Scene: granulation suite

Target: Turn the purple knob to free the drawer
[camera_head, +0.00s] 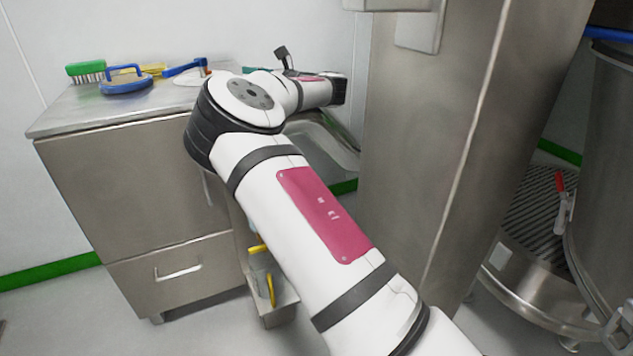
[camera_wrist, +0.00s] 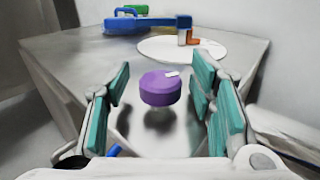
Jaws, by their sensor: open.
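The purple knob (camera_wrist: 160,89) shows in the wrist view, a short round cylinder with a small white mark on its top. It is in the middle, ahead of and between the teal-padded fingers of my gripper (camera_wrist: 162,108). The fingers stand apart and do not appear to touch it. In the head view my arm hides the knob, and the gripper's fingers are mostly hidden behind the arm's end. A steel cabinet (camera_head: 135,185) stands at the left. Its lower drawer (camera_head: 180,274) has a pale handle and looks shut.
On the steel top (camera_head: 75,119) lie a green brush (camera_head: 86,71), a round blue-handled tool (camera_head: 126,82) and a blue bar (camera_wrist: 145,24) beside a white disc (camera_wrist: 181,48). A steel column (camera_head: 425,150) stands right of my arm. A small tray with a yellow-handled item (camera_head: 271,289) sits beside the cabinet.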

